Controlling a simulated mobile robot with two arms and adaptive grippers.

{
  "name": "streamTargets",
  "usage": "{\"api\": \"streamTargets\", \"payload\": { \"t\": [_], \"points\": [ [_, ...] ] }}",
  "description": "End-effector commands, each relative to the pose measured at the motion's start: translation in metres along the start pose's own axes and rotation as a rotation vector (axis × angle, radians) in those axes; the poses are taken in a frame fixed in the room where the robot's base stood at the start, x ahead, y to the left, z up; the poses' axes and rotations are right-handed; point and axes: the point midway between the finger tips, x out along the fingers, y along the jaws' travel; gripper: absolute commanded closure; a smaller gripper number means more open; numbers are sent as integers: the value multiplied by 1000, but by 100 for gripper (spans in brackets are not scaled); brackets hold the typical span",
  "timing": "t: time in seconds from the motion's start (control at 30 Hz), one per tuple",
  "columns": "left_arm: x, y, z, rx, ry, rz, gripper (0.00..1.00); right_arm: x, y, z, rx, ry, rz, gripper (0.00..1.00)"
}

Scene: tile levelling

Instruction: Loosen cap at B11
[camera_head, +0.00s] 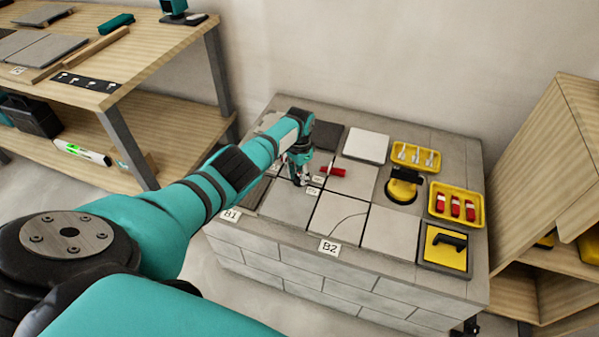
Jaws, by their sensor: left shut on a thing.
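My left gripper (301,180) reaches down to the tiled top of the block bench (345,270), at a joint between grey tiles. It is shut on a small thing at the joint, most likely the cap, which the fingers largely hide. Small white labels (313,191) lie beside the fingers; their print is too small to read. A red piece (333,171) lies at the joint just right of the gripper, apart from it. Larger labels read B1 (231,214) and B2 (329,247) at the front edge. My right gripper is not in view.
Yellow trays hold white pieces (416,157) and red pieces (456,207) at the bench's right. A yellow-and-black tool (404,184) and a yellow pad with a black handle (446,246) stand nearby. A wooden shelf (150,60) is left, a cabinet (575,150) right.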

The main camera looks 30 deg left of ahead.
Motion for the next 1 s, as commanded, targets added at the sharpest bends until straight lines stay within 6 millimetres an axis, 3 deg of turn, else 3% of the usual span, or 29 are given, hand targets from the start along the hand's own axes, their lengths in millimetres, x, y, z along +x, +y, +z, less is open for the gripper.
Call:
{"api": "streamTargets", "payload": {
  "t": [0.4,1.0],
  "points": [
    [-1,0,0,-396,-1,1,100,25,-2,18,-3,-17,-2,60],
    [-1,0,0,-965,0,1,100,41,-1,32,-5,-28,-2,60]
  ]
}}
